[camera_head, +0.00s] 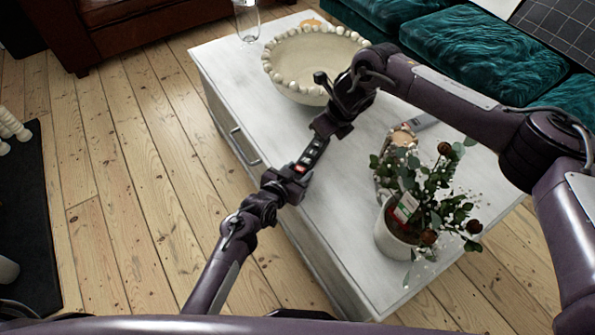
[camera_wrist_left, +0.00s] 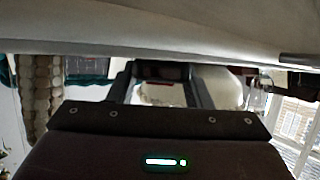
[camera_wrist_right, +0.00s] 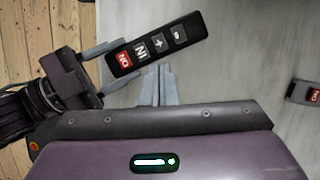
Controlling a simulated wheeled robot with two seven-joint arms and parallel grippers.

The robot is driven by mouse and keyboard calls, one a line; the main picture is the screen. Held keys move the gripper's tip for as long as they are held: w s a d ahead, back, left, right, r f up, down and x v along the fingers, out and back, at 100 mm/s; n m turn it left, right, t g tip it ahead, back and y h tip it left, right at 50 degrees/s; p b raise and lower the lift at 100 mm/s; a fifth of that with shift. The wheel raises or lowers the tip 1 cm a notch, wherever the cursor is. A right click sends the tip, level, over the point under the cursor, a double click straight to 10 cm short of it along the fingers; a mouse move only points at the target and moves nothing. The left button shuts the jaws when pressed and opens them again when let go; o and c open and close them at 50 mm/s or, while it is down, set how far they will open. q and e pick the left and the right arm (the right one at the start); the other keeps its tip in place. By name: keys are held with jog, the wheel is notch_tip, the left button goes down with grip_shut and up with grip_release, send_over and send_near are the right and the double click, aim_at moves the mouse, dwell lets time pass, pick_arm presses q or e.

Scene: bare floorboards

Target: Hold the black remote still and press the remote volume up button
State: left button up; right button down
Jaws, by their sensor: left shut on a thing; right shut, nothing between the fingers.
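The black remote (camera_head: 313,153) is held over the near-left edge of the white table. In the right wrist view the remote (camera_wrist_right: 131,48) shows a red button at its left end, then IN, plus and minus buttons. My left gripper (camera_head: 298,172) is shut on its red-button end; its fingers (camera_wrist_right: 106,72) also show in the right wrist view. My right gripper (camera_head: 325,126) is at the remote's far end. Its fingers (camera_wrist_right: 156,72) are shut and empty, tips by the remote's lower edge; I cannot tell if they touch it. In the left wrist view the remote (camera_wrist_left: 162,71) is dark between the fingers.
A beaded bowl (camera_head: 300,88) and a glass (camera_head: 247,20) stand at the table's (camera_head: 225,66) back. A potted plant (camera_head: 392,236) stands at the front right. A second remote (camera_wrist_right: 303,92) lies at the right wrist view's right edge. Teal sofa (camera_head: 470,50) behind.

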aim_at(315, 153)
dwell(0.4)
jog(key=n+t+y, duration=0.1)
jog(key=n, duration=0.2)
jog(key=w+a+r+n+t+y, duration=0.1)
jog(key=n, duration=0.2)
jog(key=w+a+n+t+y, duration=0.1)
jog(key=n+y, duration=0.1)
jog(key=n, duration=0.1)
jog(key=shift+w+r+n, duration=0.1)
jog(key=shift+r+n, duration=0.3)
jog(key=shift+f, duration=4.4)
jog(key=shift+f, duration=0.4)
